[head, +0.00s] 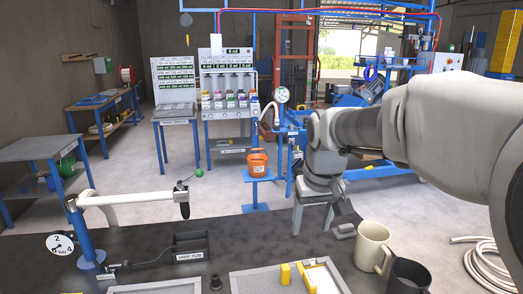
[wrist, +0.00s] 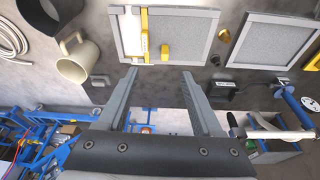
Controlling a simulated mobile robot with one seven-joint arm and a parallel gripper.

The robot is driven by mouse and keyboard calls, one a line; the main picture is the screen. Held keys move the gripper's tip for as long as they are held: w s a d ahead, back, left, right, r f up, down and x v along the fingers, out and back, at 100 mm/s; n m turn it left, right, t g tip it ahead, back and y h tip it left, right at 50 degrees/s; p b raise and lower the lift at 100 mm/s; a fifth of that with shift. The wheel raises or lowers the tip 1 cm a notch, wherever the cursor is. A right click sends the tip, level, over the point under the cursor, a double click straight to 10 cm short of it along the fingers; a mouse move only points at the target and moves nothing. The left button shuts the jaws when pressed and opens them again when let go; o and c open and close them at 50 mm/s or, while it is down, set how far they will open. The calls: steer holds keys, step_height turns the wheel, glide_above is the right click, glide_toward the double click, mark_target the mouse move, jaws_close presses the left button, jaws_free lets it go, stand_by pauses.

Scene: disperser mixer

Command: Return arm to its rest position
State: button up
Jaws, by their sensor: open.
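My arm reaches in from the right side of the head view. My gripper (head: 320,231) hangs from its end, low over the dark table, left of the cream mug (head: 372,246). In the wrist view my gripper (wrist: 158,74) shows two grey fingers spread apart with nothing between them. The fingertips lie below the edge of a grey tray (wrist: 190,54) in that picture. I cannot tell their exact height above the table.
A black mug (head: 408,276) stands beside the cream mug. A tray (head: 245,284) holds yellow parts (head: 286,272). A black holder (head: 191,247) and a blue post with a white arm (head: 85,235) stand left. An orange bucket (head: 257,162) sits on a blue stand beyond the table.

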steer(key=s+d+t+p, duration=0.1)
steer(key=s, duration=0.9)
steer(key=s+d+r+m+t+p, duration=0.1)
steer(key=s+d, duration=0.1)
steer(key=s, duration=0.8)
steer(key=shift+s+r+m+t, duration=0.25)
steer(key=shift+r+m+t, duration=0.05)
